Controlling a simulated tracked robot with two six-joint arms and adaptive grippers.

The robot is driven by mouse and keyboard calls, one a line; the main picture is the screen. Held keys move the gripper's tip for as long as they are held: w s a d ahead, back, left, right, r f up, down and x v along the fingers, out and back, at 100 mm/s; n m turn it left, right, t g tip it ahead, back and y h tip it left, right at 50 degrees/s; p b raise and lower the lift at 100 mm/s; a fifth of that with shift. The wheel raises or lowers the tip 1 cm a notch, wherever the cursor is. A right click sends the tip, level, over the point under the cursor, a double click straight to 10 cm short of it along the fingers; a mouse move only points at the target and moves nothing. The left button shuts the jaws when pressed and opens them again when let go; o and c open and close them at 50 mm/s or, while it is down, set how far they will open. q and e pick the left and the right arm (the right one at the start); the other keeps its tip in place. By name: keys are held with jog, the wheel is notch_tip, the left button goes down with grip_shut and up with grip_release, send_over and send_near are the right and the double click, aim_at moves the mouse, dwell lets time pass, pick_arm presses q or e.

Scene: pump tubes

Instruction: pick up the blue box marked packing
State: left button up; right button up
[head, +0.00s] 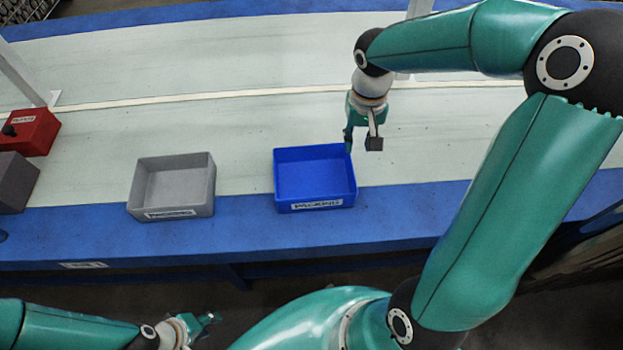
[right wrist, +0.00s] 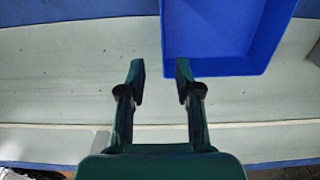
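The blue box (head: 315,180) has a white label reading PACKING on its front and stands open and empty near the front of the pale belt. In the right wrist view the blue box (right wrist: 215,30) fills the top right. My right gripper (head: 362,143) is open and empty at the box's back right corner. In the right wrist view its fingers (right wrist: 161,70) lie either side of the line of the box's side wall; I cannot tell whether they touch it. My left gripper (head: 209,323) is low at the front, away from the box, and looks open and empty.
A grey labelled box (head: 173,187) stands left of the blue one, with a gap between. A red box (head: 33,132) with a black knob and a dark grey block (head: 15,183) are at the far left. The belt (head: 235,125) behind the boxes is clear.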

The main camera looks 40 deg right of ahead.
jog(key=b, duration=0.1)
send_over(349, 181)
jog(key=f, duration=0.8)
jog(key=shift+w+f, duration=0.15)
jog(key=shift+w, duration=0.05)
jog(key=shift+s+d+f+b, duration=0.15)
jog(key=shift+f+b, duration=0.3)
jog(key=shift+f, duration=2.15)
jog(key=shift+c, duration=0.3)
grip_shut()
